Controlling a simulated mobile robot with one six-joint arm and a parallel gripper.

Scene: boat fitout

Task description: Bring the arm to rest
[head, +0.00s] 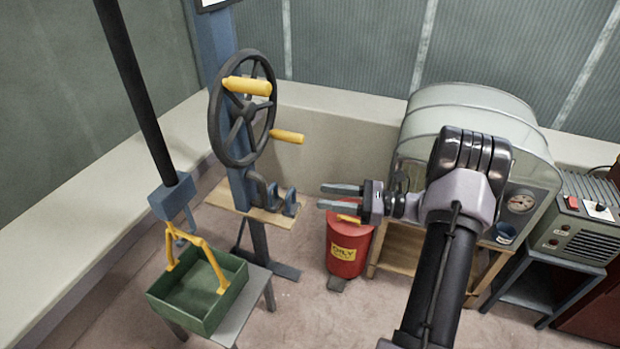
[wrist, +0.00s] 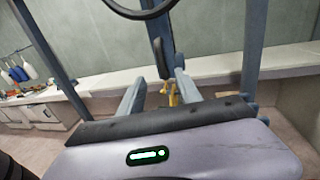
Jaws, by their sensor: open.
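My gripper (head: 340,197) is open and empty in the head view. Its two fingers point left, toward the stand with the black handwheel (head: 213,110), and end short of it. My arm reaches in from the lower right. In the wrist view my gripper (wrist: 158,85) shows as two grey fingers set apart, with nothing held between them. Part of the handwheel rim (wrist: 140,12) shows above them.
A green tray (head: 218,308) with a yellow handle hangs or sits by a grey stool (head: 255,305). A red oily-waste bin (head: 347,260) stands below my gripper. A rounded cabinet (head: 420,125) and a green-grey box (head: 585,240) are at right. Some floor is clear in front.

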